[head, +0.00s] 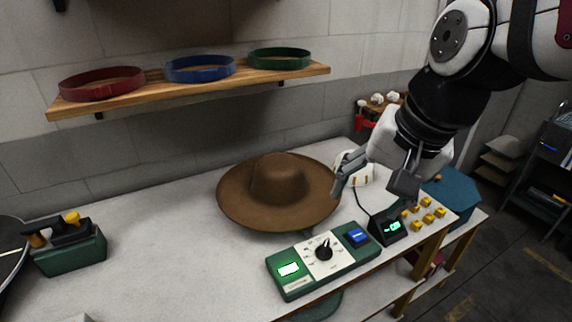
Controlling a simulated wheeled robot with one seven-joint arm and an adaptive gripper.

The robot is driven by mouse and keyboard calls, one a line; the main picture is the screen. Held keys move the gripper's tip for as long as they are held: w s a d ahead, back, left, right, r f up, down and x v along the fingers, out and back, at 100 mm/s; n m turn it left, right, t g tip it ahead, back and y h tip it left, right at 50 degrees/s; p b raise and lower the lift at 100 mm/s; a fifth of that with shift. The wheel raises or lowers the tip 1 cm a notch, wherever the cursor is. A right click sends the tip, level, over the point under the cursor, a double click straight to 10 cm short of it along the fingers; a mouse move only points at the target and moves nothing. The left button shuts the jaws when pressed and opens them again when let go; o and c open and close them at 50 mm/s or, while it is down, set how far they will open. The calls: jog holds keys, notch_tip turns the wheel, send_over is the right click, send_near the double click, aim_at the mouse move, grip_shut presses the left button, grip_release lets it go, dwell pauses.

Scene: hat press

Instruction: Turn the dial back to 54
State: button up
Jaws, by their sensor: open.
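The dial (324,253) is a black knob on a white plate, in the middle of a green control box (279,291) at the table's front edge. Small marks ring the dial, too small to read. A lit green display (289,270) is left of the dial, its text unreadable. A blue button (357,237) is right of it. My gripper (372,193) is open and empty, above and to the right of the dial and apart from it. Its fingers are spread, one toward the brown hat and one above the small black display unit.
A brown wide-brimmed hat (279,184) lies behind the box. A black unit with a green readout (387,229) and several yellow pieces (427,218) are at right. A green block device (70,251) is at left. A shelf (190,87) with coloured bands hangs above. The table left of the box is clear.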

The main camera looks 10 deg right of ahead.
jog(key=w+f+m+g, duration=0.2)
jog(key=w+f+m, duration=0.6)
jog(key=w, duration=0.1)
jog(key=m+g+h+b, duration=0.1)
jog(key=m+g, duration=0.1)
jog(key=m, duration=0.7)
send_over(326, 248)
notch_tip(326, 248, down, 10)
notch_tip(326, 248, down, 14)
jog(key=shift+r+b, duration=0.15)
jog(key=shift+b, duration=0.5)
jog(key=c, duration=1.2)
